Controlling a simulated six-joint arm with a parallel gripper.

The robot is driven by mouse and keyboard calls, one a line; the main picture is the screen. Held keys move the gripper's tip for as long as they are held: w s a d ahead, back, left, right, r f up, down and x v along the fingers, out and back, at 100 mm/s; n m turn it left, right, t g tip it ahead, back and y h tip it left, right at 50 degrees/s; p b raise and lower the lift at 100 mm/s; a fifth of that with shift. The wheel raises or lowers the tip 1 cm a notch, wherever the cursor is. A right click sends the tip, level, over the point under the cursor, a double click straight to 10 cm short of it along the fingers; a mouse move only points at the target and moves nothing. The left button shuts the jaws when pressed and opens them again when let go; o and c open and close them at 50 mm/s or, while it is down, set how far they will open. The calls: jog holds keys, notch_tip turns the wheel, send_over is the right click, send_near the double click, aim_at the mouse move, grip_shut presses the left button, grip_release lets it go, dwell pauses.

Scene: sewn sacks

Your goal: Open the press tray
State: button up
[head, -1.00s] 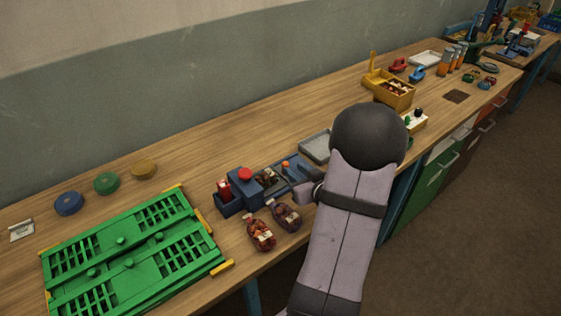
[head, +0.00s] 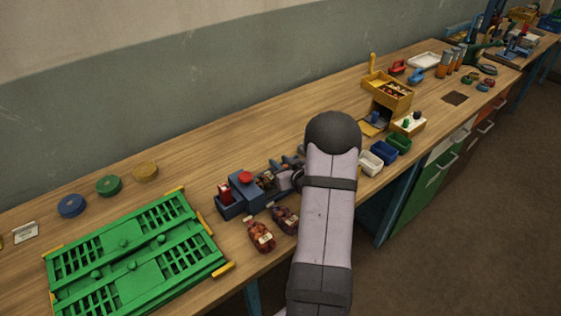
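A blue press (head: 245,193) with a round red knob (head: 245,177) on top stands on the bench left of my arm. A dark tray-like part (head: 271,191) extends from its right side, with small brown and pale things on it. My gripper (head: 285,170) is at the right end of this part, small and partly covered by my own arm. I cannot tell whether its fingers touch the tray or are apart or together. Two filled dark red sacks (head: 261,236) (head: 285,219) lie in front of the press.
A green slatted panel (head: 130,255) lies at the left, with blue, green and yellow discs (head: 109,185) behind it. White, blue and green bins (head: 383,153) and a yellow box (head: 387,94) stand to the right. The bench behind the press is clear.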

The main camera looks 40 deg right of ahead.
jog(key=shift+w+f, duration=0.1)
grip_shut()
jog(key=shift+d, duration=3.15)
grip_release()
